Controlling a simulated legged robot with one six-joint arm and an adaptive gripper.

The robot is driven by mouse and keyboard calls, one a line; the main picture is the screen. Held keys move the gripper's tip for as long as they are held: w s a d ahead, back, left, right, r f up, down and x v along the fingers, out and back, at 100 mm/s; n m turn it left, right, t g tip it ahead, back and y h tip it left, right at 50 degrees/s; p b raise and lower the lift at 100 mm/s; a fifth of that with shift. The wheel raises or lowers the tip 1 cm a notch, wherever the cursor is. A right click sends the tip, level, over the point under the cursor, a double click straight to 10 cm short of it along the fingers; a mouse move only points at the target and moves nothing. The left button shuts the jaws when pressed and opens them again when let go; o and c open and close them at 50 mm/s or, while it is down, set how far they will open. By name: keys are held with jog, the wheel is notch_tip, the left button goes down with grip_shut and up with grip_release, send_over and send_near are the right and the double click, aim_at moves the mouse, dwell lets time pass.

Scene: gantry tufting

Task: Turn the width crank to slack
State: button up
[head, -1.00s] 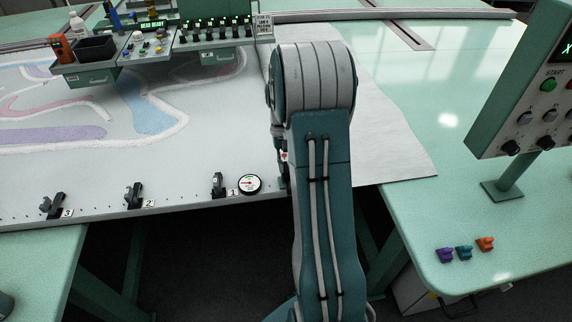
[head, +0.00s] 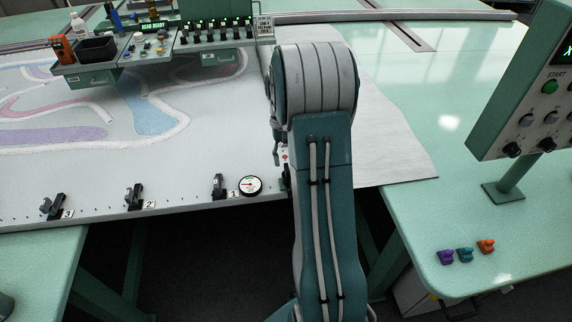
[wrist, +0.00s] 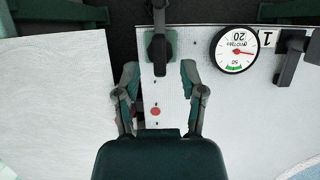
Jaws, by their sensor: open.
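The width crank (wrist: 158,45) shows in the wrist view as a dark arm with a thicker rounded end, over a green base plate. My gripper (wrist: 159,70) is open, with one finger on each side of the strip just short of the crank. Neither finger visibly touches it. A round white gauge (wrist: 235,50) with a red needle and a green band sits to the right of the crank; its needle is off the green band. The gauge also shows in the head view (head: 251,186). There my arm hides the gripper and most of the crank.
A black clamp (wrist: 292,55) beside the label 1 stands right of the gauge in the wrist view. More clamps (head: 134,196) line the frame's front edge. A control panel (head: 530,100) and several small coloured clips (head: 465,254) are at right.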

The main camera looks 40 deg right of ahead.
jog(key=v, duration=0.9)
jog(key=shift+w+r, duration=0.2)
jog(key=shift+r, duration=0.05)
jog(key=shift+d, duration=0.1)
